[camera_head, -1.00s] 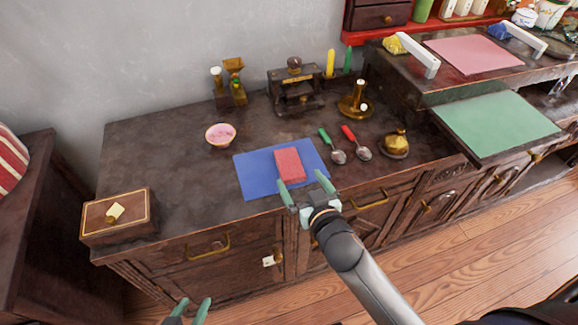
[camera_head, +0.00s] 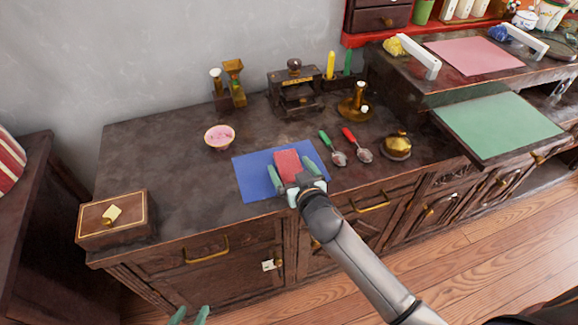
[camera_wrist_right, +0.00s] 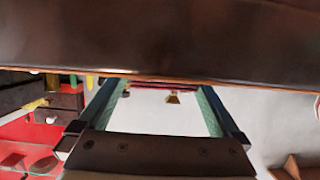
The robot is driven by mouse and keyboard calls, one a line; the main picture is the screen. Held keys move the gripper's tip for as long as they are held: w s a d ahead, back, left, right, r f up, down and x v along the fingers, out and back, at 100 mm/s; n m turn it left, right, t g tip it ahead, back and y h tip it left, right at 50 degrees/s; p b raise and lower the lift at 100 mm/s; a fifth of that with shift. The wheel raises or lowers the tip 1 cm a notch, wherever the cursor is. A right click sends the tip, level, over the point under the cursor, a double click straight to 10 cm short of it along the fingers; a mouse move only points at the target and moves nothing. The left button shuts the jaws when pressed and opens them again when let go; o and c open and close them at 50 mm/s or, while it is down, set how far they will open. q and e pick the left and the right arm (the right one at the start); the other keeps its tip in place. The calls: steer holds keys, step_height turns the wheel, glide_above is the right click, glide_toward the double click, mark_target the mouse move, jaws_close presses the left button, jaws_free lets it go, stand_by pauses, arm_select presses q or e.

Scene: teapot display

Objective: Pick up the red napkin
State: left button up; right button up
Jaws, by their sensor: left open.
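The red napkin (camera_head: 287,160) is a folded rectangle lying on the blue mat (camera_head: 256,184) near the front of the dark cabinet top. My right gripper (camera_head: 293,171) is at the napkin's near end, with one green finger on each side of it. Its fingers are apart; I cannot tell whether they touch the napkin. In the right wrist view the two fingers are spread, with a thin red strip between their tips. My left gripper (camera_head: 188,315) is open and empty at the bottom edge of the head view, well below the cabinet top.
A pink-filled bowl (camera_head: 219,136) stands behind left. A wooden box (camera_head: 117,218) is at the front left corner. The cabinet top between box and mat is clear.

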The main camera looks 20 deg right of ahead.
steer(key=c, duration=1.2)
steer(key=shift+c, duration=0.2)
